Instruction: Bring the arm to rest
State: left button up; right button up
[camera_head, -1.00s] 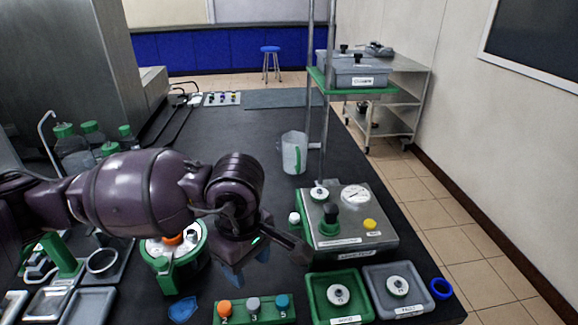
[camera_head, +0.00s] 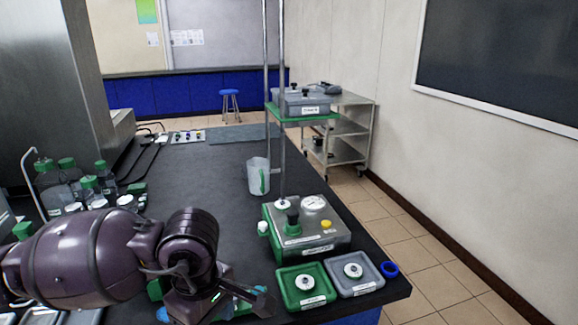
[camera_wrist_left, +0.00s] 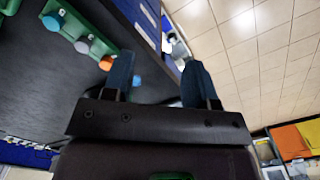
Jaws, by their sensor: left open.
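My left arm comes in from the left in the head view and ends in the left gripper (camera_head: 243,302) at the lower edge, low by the bench's front. In the left wrist view the gripper's two blue fingers (camera_wrist_left: 160,82) stand apart with nothing between them. That view also shows a green rack (camera_wrist_left: 72,22) with orange, grey and blue caps to the left of the fingers. In the head view my arm hides much of the bench front behind it. My right gripper is in neither current view.
A steel instrument box (camera_head: 318,240) stands right of the gripper. A jug (camera_head: 257,176) stands behind. The middle of the dark bench (camera_head: 200,175) is clear.

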pick_arm(q)
jog(key=s+d+r+n+g+h, duration=0.3)
jog(key=s+d+n+g+h, duration=0.3)
jog(key=d+n+h, duration=0.85)
jog(key=w+a+f+n+t+h, duration=0.1)
jog(key=w+a+n+t+h, duration=0.15)
jog(key=a+n+t, duration=0.5)
jog(key=w+a+f+n+t+h, duration=0.2)
jog(key=w+n+t, duration=0.2)
jog(key=n+t, duration=0.75)
jog(key=a+f+n+t+y, duration=0.5)
jog(key=a+f+n+y, duration=0.45)
jog(key=n+y, duration=0.3)
jog(key=s+a+f+n+g+y, duration=0.3)
jog(key=s+a+f+n, duration=0.2)
jog(key=f, duration=0.4)
jog(key=s+a+f+n+g+y, duration=0.3)
jog(key=s+a+f+n+y, duration=0.1)
jog(key=s+f+n, duration=0.3)
jog(key=shift+s+a+f+n+g, duration=0.15)
jog(key=shift+a+f+n+g, duration=0.25)
jog(key=shift+a+f, duration=0.5)
